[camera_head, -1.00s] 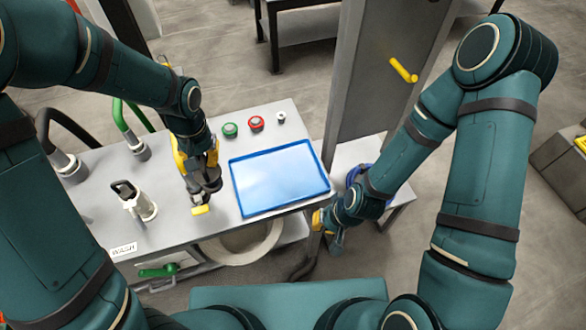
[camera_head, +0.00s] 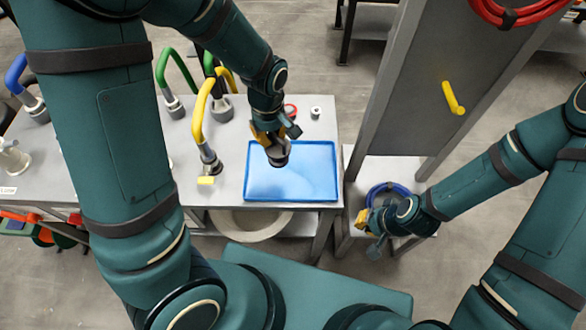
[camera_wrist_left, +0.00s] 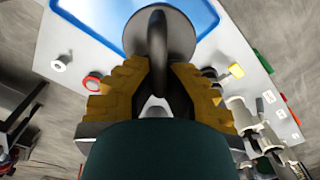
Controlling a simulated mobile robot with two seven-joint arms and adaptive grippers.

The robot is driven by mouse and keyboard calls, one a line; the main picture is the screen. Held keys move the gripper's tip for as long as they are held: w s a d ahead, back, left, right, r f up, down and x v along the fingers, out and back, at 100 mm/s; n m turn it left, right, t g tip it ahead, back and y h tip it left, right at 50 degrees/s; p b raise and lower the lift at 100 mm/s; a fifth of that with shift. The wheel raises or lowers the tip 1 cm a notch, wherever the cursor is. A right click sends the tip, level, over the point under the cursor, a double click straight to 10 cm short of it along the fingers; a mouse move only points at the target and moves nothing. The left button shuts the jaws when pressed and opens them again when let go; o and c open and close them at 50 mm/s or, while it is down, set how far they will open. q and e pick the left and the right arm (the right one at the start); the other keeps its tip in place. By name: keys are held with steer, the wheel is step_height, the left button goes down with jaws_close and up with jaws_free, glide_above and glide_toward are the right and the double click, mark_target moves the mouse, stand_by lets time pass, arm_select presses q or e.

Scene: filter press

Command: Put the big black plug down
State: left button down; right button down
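The big black plug (camera_head: 279,157) is a round dark disc with a curved handle. It hangs from my left gripper (camera_head: 268,138) over the upper left part of the blue tray (camera_head: 312,182). In the left wrist view the yellow fingers of the left gripper (camera_wrist_left: 158,82) close on the handle of the plug (camera_wrist_left: 182,38), and the disc partly covers the tray (camera_wrist_left: 100,18). I cannot tell the plug's exact height above the tray. My right gripper (camera_head: 372,224) is by the low stand at the right, away from the plug; its fingers are too small to read.
The tray lies on a grey bench (camera_head: 232,165). A yellow hose tap (camera_head: 203,110) stands just left of the tray, with a green hose (camera_head: 172,62) behind. A red button (camera_head: 290,111) is near the tray's back edge. A grey post (camera_head: 400,90) rises at right.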

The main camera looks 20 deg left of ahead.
arm_select(q)
steer(key=n, duration=0.4)
steer(key=s+n, duration=0.1)
steer(key=n, duration=0.1)
steer(key=shift+s+a+f, duration=0.1)
steer(key=shift+a+f, duration=0.05)
steer(key=shift+f, duration=0.2)
steer(key=n, duration=0.3)
steer(key=shift+s+f, duration=0.15)
steer(key=shift+s, duration=0.1)
steer(key=shift+f, duration=0.35)
step_height(320, 180, down, 9)
steer(key=b, duration=0.2)
steer(key=shift+f+b, duration=0.2)
steer(key=shift+b, duration=0.15)
steer(key=c, duration=1.1)
jaws_free()
steer(key=shift+f, duration=0.1)
steer(key=shift+c, duration=0.2)
